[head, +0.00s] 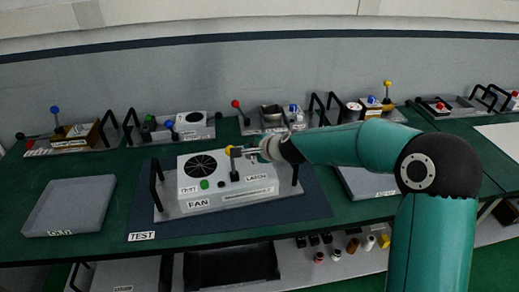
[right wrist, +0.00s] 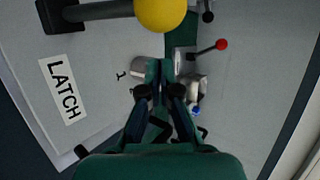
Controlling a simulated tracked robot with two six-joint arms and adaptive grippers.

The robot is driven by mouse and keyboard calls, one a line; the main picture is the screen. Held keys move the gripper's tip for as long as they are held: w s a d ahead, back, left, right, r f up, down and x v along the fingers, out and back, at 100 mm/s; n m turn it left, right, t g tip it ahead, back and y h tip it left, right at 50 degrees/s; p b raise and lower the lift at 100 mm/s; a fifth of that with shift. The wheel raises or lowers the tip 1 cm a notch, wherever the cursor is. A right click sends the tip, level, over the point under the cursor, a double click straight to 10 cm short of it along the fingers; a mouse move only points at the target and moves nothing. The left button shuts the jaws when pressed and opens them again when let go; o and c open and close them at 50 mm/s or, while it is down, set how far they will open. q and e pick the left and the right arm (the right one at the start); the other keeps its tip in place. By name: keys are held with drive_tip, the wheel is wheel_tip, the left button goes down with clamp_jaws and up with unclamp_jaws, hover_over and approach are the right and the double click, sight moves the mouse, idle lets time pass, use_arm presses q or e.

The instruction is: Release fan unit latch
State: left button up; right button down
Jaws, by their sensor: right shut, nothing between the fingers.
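The white fan unit (head: 262,187) stands on a grey plate on the dark blue TEST mat, with a round black grille, a green button and black side handles. Its latch lever (head: 235,168) has a dark stem and a yellow knob (head: 229,150). In the right wrist view the yellow knob (right wrist: 160,12) is at the top edge, on a black stem (right wrist: 100,11) beside the LATCH label (right wrist: 63,92). My right gripper (head: 247,152) is shut and empty, close to the knob on its right; its fingertips (right wrist: 160,72) show below the knob. Contact cannot be told. My left gripper is not in view.
A grey tray (head: 69,207) lies left of the mat. Several other units with levers and handles line the back of the green bench, including a red-knobbed lever (head: 236,104). A shelf below (head: 310,275) holds small parts. Another tray is partly behind my right arm.

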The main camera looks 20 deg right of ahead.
sight(232, 160)
drive_tip(key=a, duration=0.1)
drive_tip(key=s+a+r+p, duration=0.1)
drive_tip(key=a+r, duration=0.1)
drive_tip(key=shift+s+a, duration=0.15)
drive_tip(key=shift+s, duration=0.15)
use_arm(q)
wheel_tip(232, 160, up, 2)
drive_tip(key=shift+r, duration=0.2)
use_arm(e)
drive_tip(key=shift+w+f, duration=0.1)
drive_tip(key=shift+f, duration=0.05)
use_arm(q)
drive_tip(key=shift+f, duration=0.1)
